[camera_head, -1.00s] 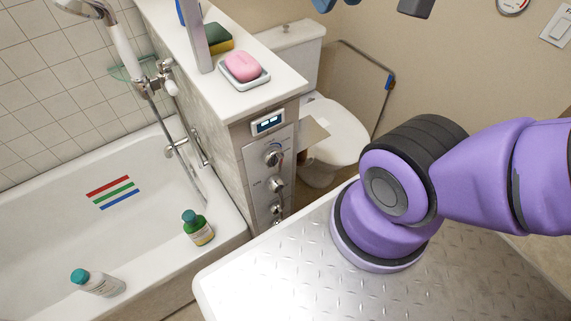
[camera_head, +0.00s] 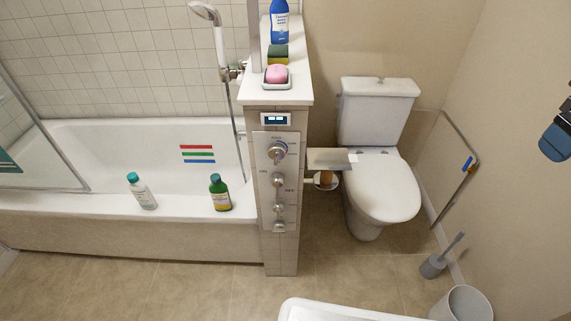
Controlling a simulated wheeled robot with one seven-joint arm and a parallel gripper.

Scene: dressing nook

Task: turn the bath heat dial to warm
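The control panel (camera_head: 276,181) is on the narrow end of the tiled half wall, facing me. Its top dial (camera_head: 277,151) is a round metal knob with small marks and a coloured arc around it; it looks like the bath heat dial. The labels and pointer are too small to read. Two smaller knobs sit below it, a middle one (camera_head: 278,181) and a lower one (camera_head: 279,209). A blue and dark grey piece (camera_head: 556,140) at the right edge may be part of my gripper, far from the panel. Its fingers cannot be made out.
A small display (camera_head: 275,119) sits above the panel. A toilet-paper holder (camera_head: 329,159) juts out right of it, near the toilet (camera_head: 382,187). The bathtub (camera_head: 100,225) with two bottles stands left. A white surface (camera_head: 345,310) is at bottom; the floor between is clear.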

